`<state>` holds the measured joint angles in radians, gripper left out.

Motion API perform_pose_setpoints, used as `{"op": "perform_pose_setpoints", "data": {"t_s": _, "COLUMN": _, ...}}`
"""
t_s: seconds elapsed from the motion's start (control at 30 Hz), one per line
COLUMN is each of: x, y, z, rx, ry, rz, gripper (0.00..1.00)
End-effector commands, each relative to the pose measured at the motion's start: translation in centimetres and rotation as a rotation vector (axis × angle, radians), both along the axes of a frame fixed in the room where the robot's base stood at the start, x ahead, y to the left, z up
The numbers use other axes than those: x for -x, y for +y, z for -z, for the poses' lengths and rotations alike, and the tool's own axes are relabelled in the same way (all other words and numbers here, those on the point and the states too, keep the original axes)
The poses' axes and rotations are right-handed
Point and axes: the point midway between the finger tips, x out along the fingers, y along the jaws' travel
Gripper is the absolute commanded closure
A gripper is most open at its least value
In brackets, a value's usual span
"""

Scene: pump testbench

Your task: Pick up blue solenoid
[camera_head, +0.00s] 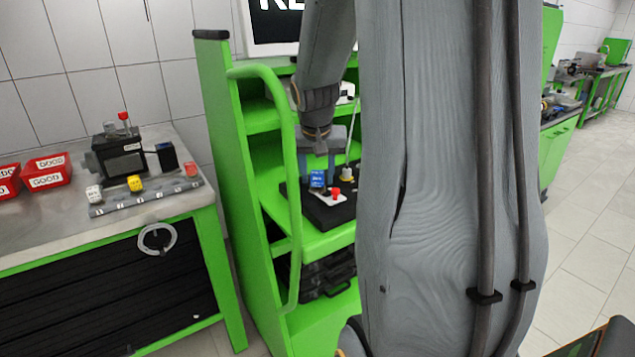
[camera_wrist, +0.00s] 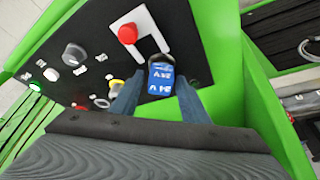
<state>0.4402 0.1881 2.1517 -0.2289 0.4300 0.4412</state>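The blue solenoid (camera_head: 317,180) is a small blue block with white lettering, beside a white plate with a red button on the dark panel of the green stand. In the wrist view the blue solenoid (camera_wrist: 160,77) sits near the picture's middle. My gripper (camera_head: 318,170) hangs over it, pointing down. In the wrist view my gripper (camera_wrist: 159,84) has its two blue-grey fingers apart, one on each side of the solenoid, with a narrow gap seeming to show. The solenoid's lower end is hidden, so I cannot tell whether it touches the panel.
The red button (camera_wrist: 128,33) is close to the solenoid. A green rail (camera_head: 283,130) runs along the stand. A metal workbench (camera_head: 50,222) with red bins (camera_head: 46,171) stands at left.

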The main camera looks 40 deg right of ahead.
Motion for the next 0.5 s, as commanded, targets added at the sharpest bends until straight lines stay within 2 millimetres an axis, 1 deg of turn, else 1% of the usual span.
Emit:
{"op": "perform_pose_setpoints", "data": {"t_s": 0.03, "x": 0.0, "y": 0.0, "z": -0.01, "rx": 0.0, "ry": 0.0, "rz": 0.0, "gripper": 0.68}}
{"op": "perform_pose_setpoints", "data": {"t_s": 0.2, "x": 0.0, "y": 0.01, "z": -0.02, "rx": 0.0, "ry": 0.0, "rz": 0.0, "gripper": 0.97}}
{"op": "perform_pose_setpoints", "data": {"t_s": 0.23, "x": 0.0, "y": 0.01, "z": -0.02, "rx": 0.0, "ry": 0.0, "rz": 0.0, "gripper": 1.0}}
{"op": "perform_pose_setpoints", "data": {"t_s": 0.5, "x": -0.05, "y": -0.02, "z": -0.39, "rx": 0.001, "ry": -0.002, "rz": 0.0, "gripper": 1.0}}
